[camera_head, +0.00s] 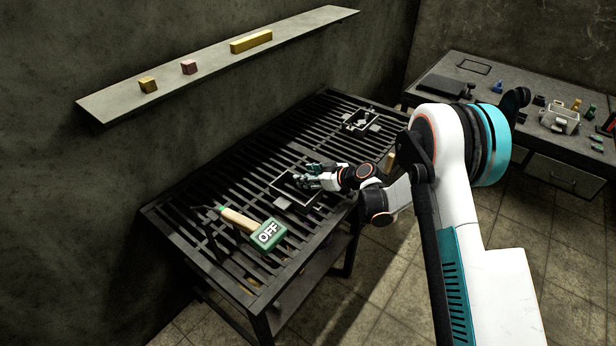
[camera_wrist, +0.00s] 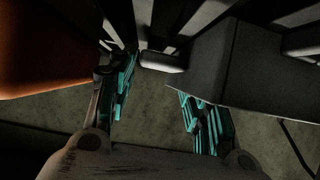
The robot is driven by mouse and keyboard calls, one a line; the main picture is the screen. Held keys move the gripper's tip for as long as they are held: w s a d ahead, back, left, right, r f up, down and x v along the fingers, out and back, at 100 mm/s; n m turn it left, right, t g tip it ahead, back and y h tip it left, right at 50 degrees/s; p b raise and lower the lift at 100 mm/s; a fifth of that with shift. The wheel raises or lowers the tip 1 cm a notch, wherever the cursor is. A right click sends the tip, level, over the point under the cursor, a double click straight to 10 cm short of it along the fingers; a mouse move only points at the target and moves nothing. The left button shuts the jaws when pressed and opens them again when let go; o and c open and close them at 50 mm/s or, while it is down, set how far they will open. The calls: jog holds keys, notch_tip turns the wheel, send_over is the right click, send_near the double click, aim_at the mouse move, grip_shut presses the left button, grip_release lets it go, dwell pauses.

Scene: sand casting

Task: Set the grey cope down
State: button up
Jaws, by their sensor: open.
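A grey open box-like frame, which looks like the cope (camera_head: 283,203), rests on the slatted table (camera_head: 165,222) in the head view. My gripper (camera_head: 306,176) is at this frame's far right side, low over the table. Its two teal fingers are spread apart in the wrist view (camera_wrist: 160,108), with grey floor visible between them. A large grey block face (camera_wrist: 245,65) fills the upper right there, beside the right finger, and a light rounded stub shows just beyond the fingers. I cannot tell whether the fingers touch the frame.
A second grey frame (camera_head: 360,121) stands at the table's back end. A wall shelf (camera_head: 205,68) holds small blocks. A side bench (camera_head: 450,64) at right carries several small items.

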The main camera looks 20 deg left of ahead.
jog(key=p+v, duration=0.3)
jog(key=v, duration=0.7)
jog(key=shift+d+r, duration=0.15)
jog(key=shift+d, duration=0.05)
jog(key=shift+s+d+r, duration=0.25)
jog(key=shift+s+d, duration=0.05)
jog(key=shift+d, duration=0.35)
jog(key=s+d+r+m+h, duration=0.2)
jog(key=s+d+r, duration=0.1)
jog(key=d+r, duration=0.3)
jog(key=s+d+r+m+t+h, duration=0.1)
jog(key=s+d+r+m, duration=0.15)
jog(key=r, duration=0.55)
jog(key=s+d+r+m+h, duration=0.2)
jog(key=s+d+r, duration=0.2)
jog(key=d+r, duration=0.3)
jog(key=s+d+r+m+h, duration=0.1)
jog(key=s+d+m+h, duration=0.1)
jog(key=s+d, duration=0.3)
jog(key=s+d+r+m+t+h, duration=0.1)
jog(key=s+d, duration=0.3)
jog(key=s, duration=0.7)
jog(key=s+d+r+m+h, duration=0.3)
jog(key=s+d+m, duration=0.1)
jog(key=s, duration=0.4)
jog(key=shift+d, duration=0.85)
